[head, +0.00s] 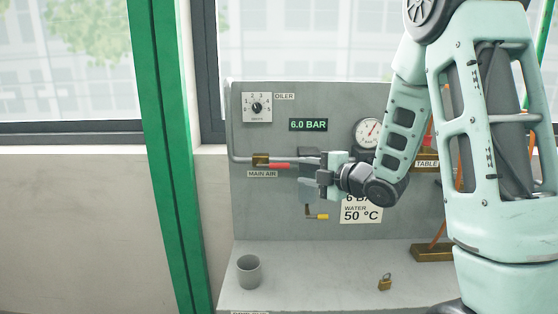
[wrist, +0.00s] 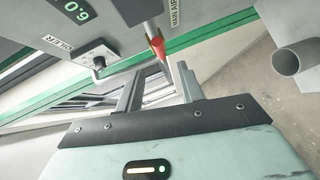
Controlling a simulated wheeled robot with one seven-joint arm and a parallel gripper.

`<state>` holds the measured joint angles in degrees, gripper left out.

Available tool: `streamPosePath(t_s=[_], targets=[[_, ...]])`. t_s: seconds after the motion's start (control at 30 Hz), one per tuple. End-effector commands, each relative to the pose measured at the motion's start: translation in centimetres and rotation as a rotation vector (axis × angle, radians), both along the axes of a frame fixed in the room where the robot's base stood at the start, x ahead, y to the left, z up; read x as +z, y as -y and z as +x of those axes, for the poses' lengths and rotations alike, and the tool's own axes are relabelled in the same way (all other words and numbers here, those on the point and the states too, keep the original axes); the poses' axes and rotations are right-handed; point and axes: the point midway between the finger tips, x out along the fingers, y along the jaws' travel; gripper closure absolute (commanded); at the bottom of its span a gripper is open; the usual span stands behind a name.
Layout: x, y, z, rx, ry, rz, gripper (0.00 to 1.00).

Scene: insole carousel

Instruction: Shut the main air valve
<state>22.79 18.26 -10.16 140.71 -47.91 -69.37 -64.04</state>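The main air valve (head: 261,159) is a brass body on the grey pipe at the left of the panel, above the MAIN AIR label (head: 262,174). Its red lever (head: 281,166) points right, nearly along the pipe. My gripper (head: 304,166) is at the lever's right end, its fingers pointing left. In the wrist view my gripper (wrist: 160,72) is open, with a clear gap between the fingers. The red lever (wrist: 157,46) shows just beyond that gap, its end near the fingertips. I cannot tell whether they touch.
The display (head: 308,125) reads 6.0 BAR. An oiler dial (head: 257,107) and a round gauge (head: 368,132) are above. A yellow-handled valve (head: 320,216) hangs below my gripper. A grey cup (head: 249,270) and a brass padlock (head: 385,282) stand on the ledge. A green post (head: 165,150) rises left.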

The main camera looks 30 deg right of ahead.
Motion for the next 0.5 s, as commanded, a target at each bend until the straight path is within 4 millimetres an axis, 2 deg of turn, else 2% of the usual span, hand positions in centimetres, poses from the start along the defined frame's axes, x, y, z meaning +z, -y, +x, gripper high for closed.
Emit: streamPosePath(t_s=[0.3,0.5], targets=[[-0.7,-1.4,6.4,0.002,0.000,0.001,0.62],[-1.2,-1.9,9.1,0.001,0.000,0.001,0.62]])
